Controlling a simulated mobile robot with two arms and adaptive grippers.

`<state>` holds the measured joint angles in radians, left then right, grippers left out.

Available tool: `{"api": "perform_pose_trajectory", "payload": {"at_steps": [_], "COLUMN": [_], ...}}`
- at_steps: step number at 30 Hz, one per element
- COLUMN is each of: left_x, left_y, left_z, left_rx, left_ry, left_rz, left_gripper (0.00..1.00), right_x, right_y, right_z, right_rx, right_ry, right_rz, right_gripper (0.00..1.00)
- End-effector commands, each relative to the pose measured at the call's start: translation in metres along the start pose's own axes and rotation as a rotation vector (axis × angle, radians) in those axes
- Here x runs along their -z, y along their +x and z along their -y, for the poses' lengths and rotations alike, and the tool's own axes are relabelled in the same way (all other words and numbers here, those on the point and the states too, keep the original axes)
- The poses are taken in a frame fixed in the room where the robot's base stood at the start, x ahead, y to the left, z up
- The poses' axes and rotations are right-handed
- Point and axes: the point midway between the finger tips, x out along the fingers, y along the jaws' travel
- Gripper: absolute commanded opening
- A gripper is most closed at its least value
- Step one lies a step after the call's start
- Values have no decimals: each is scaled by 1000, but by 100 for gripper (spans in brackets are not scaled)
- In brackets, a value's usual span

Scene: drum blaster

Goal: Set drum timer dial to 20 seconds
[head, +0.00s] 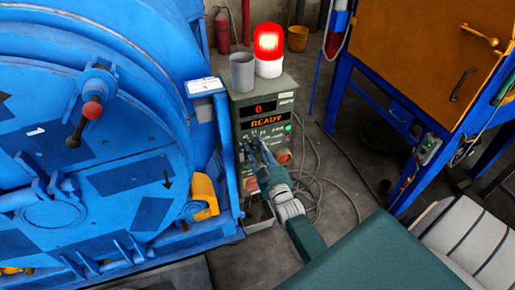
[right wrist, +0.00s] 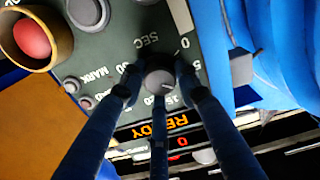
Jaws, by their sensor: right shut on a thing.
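The timer dial (right wrist: 159,78) is a small dark round knob on the grey-green control panel (right wrist: 110,40), ringed by white numbers and the letters SEC. The panel appears upside down in the right wrist view. A short pale mark shows on the knob, but the number it points to is unclear. My right gripper (right wrist: 158,84) is shut on the dial, with its blue fingers around the knob. In the head view the right gripper (head: 256,148) hides the dial. The panel's displays (head: 262,116) read a red 0 and an orange READY. My left gripper is out of view.
The big blue drum machine (head: 130,60) stands close on the left. A lit red beacon (head: 268,45) and a grey cup (head: 242,72) stand on the control box. A red button (right wrist: 32,38) sits near the dial. A blue-framed orange cabinet (head: 425,45) is at right.

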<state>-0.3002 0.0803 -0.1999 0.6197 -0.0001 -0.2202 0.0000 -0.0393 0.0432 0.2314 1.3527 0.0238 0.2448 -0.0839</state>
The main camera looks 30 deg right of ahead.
Motion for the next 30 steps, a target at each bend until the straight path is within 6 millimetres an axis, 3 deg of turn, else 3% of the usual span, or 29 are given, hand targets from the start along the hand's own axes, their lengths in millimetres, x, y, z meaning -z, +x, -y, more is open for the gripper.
{"api": "perform_pose_trajectory", "payload": {"at_steps": [30], "left_x": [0], "left_y": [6], "left_z": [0], "left_rx": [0], "left_ry": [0], "left_rz": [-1], "left_gripper": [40], "right_x": [2], "right_y": [1], "right_z": [-2], "right_rx": [3], "right_ry": [965], "right_rz": [-8], "right_gripper": [5]}}
